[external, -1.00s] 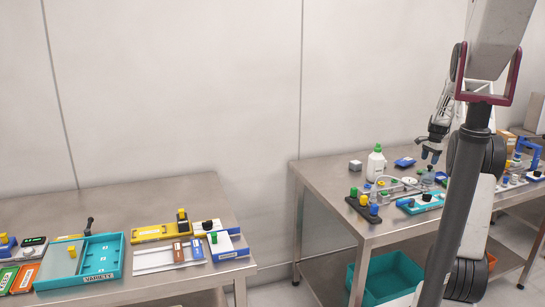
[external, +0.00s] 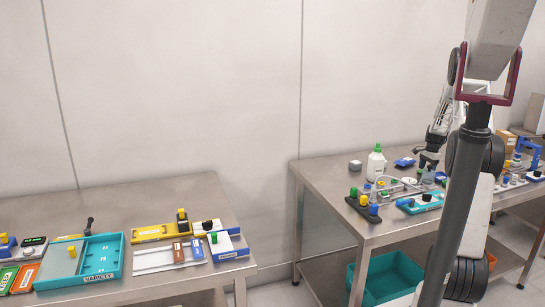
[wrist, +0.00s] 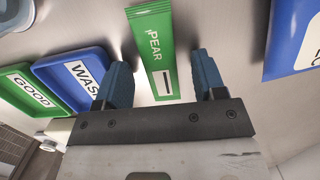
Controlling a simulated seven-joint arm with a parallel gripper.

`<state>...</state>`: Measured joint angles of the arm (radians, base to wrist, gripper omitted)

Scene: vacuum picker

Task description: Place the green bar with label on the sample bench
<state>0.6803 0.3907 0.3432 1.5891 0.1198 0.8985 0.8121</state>
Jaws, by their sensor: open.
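A flat green bar (wrist: 156,42) with a white "PEAR" label lies on a grey metal surface in the wrist view. My gripper (wrist: 160,72) is open, its two blue fingers on either side of the bar's near end with gaps, holding nothing. In the external view my gripper (external: 428,160) is low over the right-hand bench (external: 318,172), partly behind my own arm. I cannot make out the green bar in that view. No label in view marks which table is the sample bench.
In the wrist view, a blue "WAS…" tray (wrist: 55,66) and a green "GOOD" tray (wrist: 14,84) are at left; a blue labelled item (wrist: 292,45) is at right. The left table (external: 120,200) holds a teal tray (external: 112,238) and several fixtures. Bare metal shows at its back.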

